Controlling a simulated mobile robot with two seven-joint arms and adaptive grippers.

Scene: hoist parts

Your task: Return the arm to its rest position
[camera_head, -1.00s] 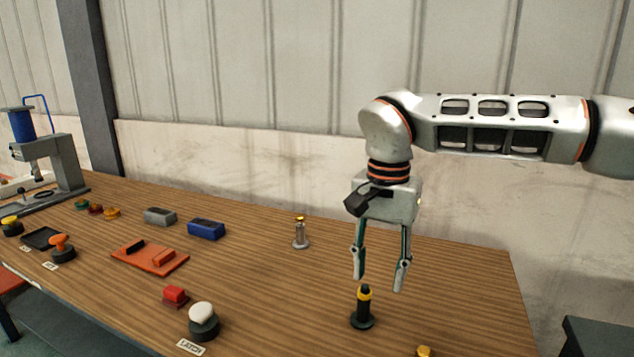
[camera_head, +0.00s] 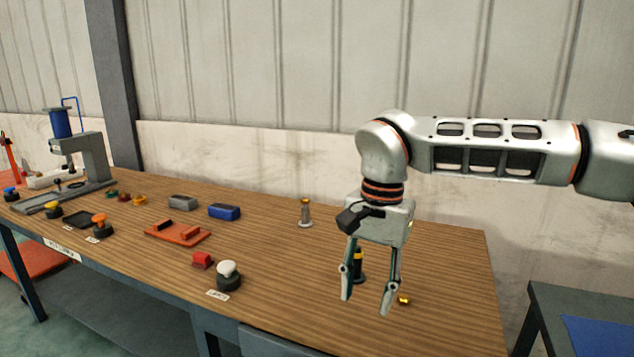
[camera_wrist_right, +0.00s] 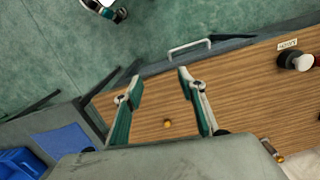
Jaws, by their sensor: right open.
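My right gripper (camera_head: 366,300) hangs fingers down from the arm that comes in from the right in the head view. It is open and nothing is between its fingers. It is above the right part of the wooden table (camera_head: 280,295). A small brass piece (camera_head: 404,300) lies just right of the fingers. In the right wrist view the open fingers (camera_wrist_right: 158,84) point over the table, with the brass piece (camera_wrist_right: 167,124) showing on the wood. My left gripper is not in view.
A white-topped button (camera_head: 228,275), a red block (camera_head: 202,260), an orange plate (camera_head: 178,233), a blue block (camera_head: 224,212) and a grey-and-brass part (camera_head: 305,212) are on the table. A press (camera_head: 90,158) stands far left. A dark side table (camera_head: 570,310) is at right.

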